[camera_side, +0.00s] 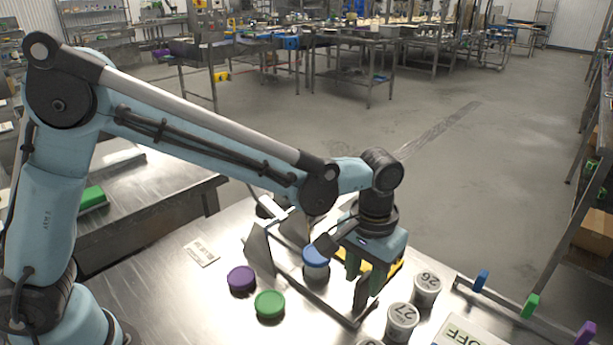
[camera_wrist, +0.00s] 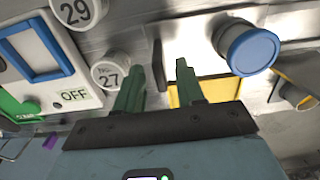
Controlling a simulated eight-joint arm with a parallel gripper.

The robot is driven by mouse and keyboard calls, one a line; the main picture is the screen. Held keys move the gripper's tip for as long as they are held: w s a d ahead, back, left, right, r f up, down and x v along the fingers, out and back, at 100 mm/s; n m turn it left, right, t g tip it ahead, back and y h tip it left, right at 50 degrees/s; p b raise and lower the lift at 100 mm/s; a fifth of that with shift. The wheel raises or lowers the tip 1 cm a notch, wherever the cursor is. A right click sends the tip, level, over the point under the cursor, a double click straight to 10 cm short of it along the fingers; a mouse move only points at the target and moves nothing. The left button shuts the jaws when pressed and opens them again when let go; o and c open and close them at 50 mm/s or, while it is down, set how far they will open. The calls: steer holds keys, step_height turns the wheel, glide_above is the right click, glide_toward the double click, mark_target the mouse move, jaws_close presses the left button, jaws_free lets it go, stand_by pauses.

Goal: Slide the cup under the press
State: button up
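The cup is white with a blue lid (camera_side: 316,255) and stands upright inside a low metal frame (camera_side: 335,308) on the steel table. It also shows in the wrist view as a blue-lidded cup (camera_wrist: 252,50) at the upper right. My gripper (camera_side: 360,292) points down to the right of the cup, its green fingers apart with nothing between them. In the wrist view the open fingers (camera_wrist: 171,68) are left of the cup and not touching it. Angled metal plates (camera_side: 260,250) stand left of the cup. I cannot clearly make out the press; my wrist hides part of this area.
Cups marked 26 (camera_side: 427,289) and 27 (camera_side: 402,321) stand close on the right. A yellow part (camera_wrist: 216,88) lies behind the fingers. A rail with coloured blocks (camera_side: 530,305) is at far right.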

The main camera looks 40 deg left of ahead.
steer(key=shift+f, duration=1.45)
jaws_close()
